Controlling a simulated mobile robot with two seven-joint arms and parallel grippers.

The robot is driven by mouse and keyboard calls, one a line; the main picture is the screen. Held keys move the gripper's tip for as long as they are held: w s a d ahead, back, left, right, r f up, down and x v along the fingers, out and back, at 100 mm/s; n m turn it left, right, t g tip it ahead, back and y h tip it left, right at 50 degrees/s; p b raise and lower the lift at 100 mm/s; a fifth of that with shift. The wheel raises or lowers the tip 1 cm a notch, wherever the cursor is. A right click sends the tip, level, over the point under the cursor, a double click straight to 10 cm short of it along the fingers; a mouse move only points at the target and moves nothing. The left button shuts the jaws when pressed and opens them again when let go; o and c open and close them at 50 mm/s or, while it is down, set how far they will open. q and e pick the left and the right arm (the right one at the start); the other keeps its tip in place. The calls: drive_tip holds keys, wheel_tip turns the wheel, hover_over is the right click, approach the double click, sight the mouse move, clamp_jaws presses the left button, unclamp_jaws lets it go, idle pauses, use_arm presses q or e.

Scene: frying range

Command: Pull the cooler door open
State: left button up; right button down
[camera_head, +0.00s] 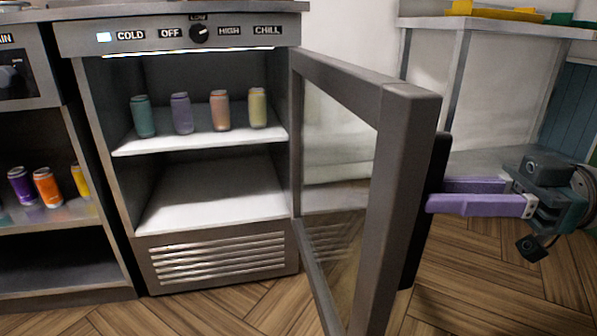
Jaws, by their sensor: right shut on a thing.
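The cooler (165,36) stands at centre left with a lit interior and several cans on its upper shelf (200,138). Its glass door (405,170) is swung wide open on hinges at the cooler's right side, with its edge toward me. A dark vertical handle (438,165) is on the door's outer face. My right gripper (432,195) comes in from the right and its purple fingers are shut on the handle; the fingertips are partly hidden behind the door's edge. My left gripper is not in view.
A neighbouring unit (40,75) at left holds purple, orange and yellow cans (47,187). A metal table (490,30) with yellow and green items stands at the back right. The wooden floor (480,290) is clear at the lower right.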

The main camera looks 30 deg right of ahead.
drive_tip(key=c, duration=1.1)
unclamp_jaws()
drive_tip(key=shift+w+d+f, duration=0.1)
drive_tip(key=shift+d, duration=0.05)
drive_tip(key=o, duration=0.3)
drive_tip(key=shift+w, duration=0.25)
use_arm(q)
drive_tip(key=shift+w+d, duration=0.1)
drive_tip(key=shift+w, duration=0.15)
use_arm(e)
drive_tip(key=shift+s, duration=0.15)
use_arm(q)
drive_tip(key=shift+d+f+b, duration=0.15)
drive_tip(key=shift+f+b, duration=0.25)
use_arm(e)
drive_tip(key=v, duration=1)
